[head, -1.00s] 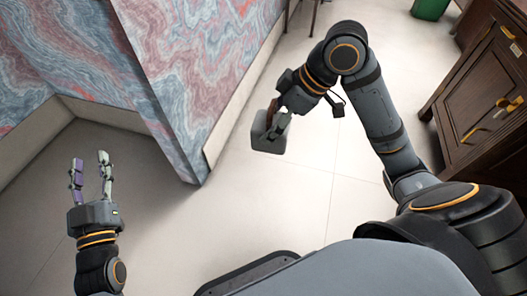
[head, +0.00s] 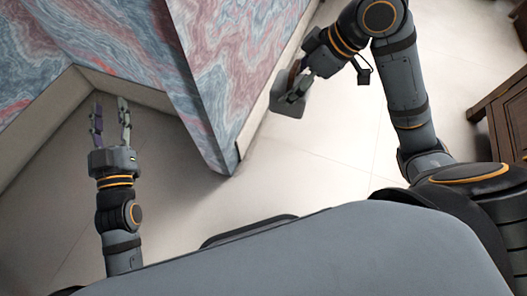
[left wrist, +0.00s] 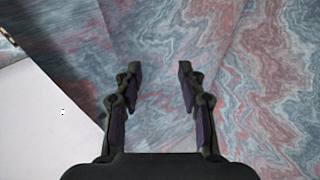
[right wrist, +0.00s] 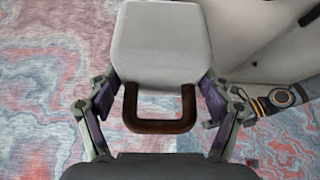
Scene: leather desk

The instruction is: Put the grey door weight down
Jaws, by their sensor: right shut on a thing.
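The grey door weight (right wrist: 160,42) is a rounded grey block with a dark brown handle (right wrist: 160,127) in the right wrist view. In the head view the grey door weight (head: 287,100) hangs at my right gripper (head: 297,88), beside the marbled wall and above the pale floor. My right gripper also shows in the right wrist view (right wrist: 160,95), with its fingers shut on the weight, one on each side. My left gripper (head: 110,112) is open and empty over the floor at the left; its spread fingers also show in the left wrist view (left wrist: 157,75).
A marbled wall (head: 215,75) with a pale skirting juts out between my two grippers, its corner close to them. A dark wooden cabinet (head: 508,115) stands at the right edge. Pale floor tiles (head: 330,160) are clear between wall and cabinet.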

